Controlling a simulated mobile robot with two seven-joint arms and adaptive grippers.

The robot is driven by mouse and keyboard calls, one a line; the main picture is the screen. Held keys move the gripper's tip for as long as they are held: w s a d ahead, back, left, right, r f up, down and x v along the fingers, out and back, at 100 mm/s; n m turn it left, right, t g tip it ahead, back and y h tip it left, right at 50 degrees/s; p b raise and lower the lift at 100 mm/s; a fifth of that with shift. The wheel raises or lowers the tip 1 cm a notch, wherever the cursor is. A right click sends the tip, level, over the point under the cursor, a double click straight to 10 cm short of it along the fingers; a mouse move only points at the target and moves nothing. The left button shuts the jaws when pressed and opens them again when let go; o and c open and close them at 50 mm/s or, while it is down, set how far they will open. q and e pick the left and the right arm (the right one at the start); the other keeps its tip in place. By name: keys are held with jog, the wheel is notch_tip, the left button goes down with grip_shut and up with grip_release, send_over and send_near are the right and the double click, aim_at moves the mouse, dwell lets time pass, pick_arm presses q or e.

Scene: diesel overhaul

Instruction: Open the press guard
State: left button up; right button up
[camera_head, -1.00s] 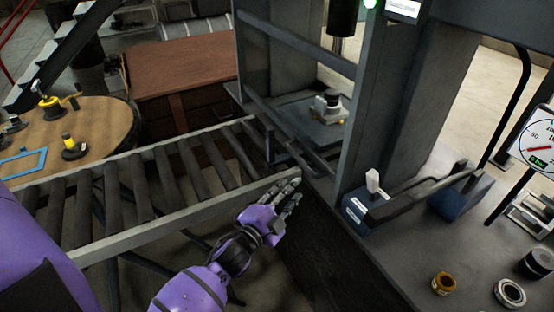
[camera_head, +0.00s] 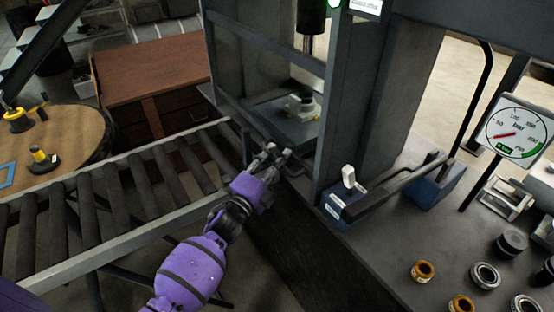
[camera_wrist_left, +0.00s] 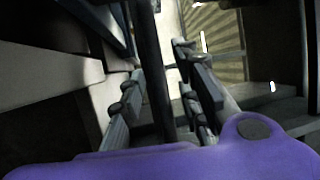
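The press guard (camera_head: 265,44) is a dark-framed, see-through panel across the front of the press in the head view. It is down, with its lower rail near the press table. A dark handle bar (camera_head: 293,171) shows at its lower edge. My left gripper (camera_head: 272,154) is at this lower edge, its fingertips pointing at the bar and partly hiding it. In the left wrist view, the fingers of my left gripper (camera_wrist_left: 163,95) are spread, with a dark bar (camera_wrist_left: 154,70) running between them. Contact cannot be told. My right gripper is not in view.
A roller conveyor (camera_head: 115,200) lies left of my left arm. A blue hand pump (camera_head: 345,205) with a long lever stands on the bench to the right, near a pressure gauge (camera_head: 515,132) and several rings. A part (camera_head: 303,103) sits inside the press.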

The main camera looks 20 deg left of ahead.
pick_arm(q)
grip_shut()
dwell(0.4)
jog(key=shift+w, duration=0.1)
